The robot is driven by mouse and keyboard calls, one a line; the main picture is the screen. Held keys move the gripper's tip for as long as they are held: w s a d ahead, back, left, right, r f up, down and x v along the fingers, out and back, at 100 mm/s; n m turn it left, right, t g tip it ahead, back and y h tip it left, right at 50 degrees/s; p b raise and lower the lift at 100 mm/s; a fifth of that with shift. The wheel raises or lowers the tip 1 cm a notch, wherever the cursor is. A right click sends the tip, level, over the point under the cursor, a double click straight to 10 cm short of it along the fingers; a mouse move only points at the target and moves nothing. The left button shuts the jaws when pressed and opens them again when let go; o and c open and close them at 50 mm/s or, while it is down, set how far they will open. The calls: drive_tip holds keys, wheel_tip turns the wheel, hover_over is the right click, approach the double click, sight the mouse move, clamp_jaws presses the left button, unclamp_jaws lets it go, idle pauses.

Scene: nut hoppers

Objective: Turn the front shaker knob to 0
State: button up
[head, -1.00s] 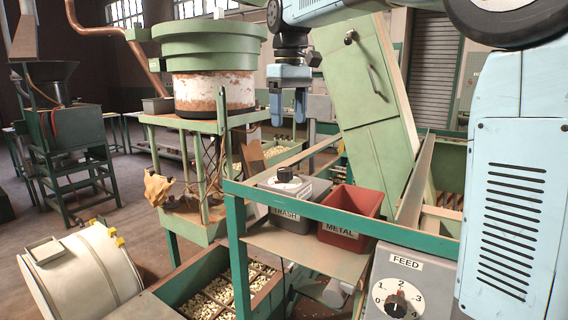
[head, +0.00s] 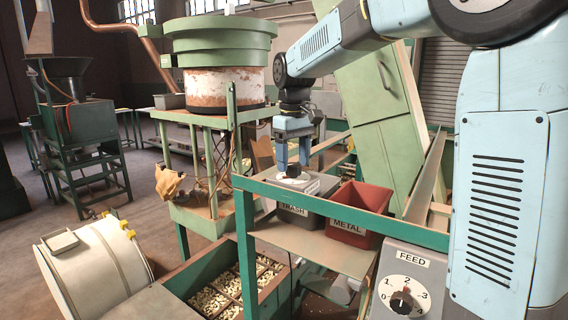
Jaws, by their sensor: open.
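A black knob (head: 293,171) stands on a white dial (head: 292,180) on top of a grey box behind the green rail. My gripper (head: 293,164) points straight down over this dial, with its two blue fingers apart and one on each side of the knob. I cannot tell whether the fingers touch it. The dial's marks are too small to read and partly hidden. A second dial (head: 416,284), labelled FEED and numbered, with a black knob (head: 402,301), faces me at the lower right. No label reading "shaker" is visible.
A grey TRASH bin (head: 291,217) and red METAL bin (head: 359,208) stand by the box. The green rail (head: 340,212) runs in front. A compartmented crate (head: 190,276) of nuts and a white drum (head: 92,270) are lower left. The green hopper (head: 218,45) stands behind.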

drive_tip(key=shift+f, duration=0.65)
drive_tip(key=shift+c, duration=0.2)
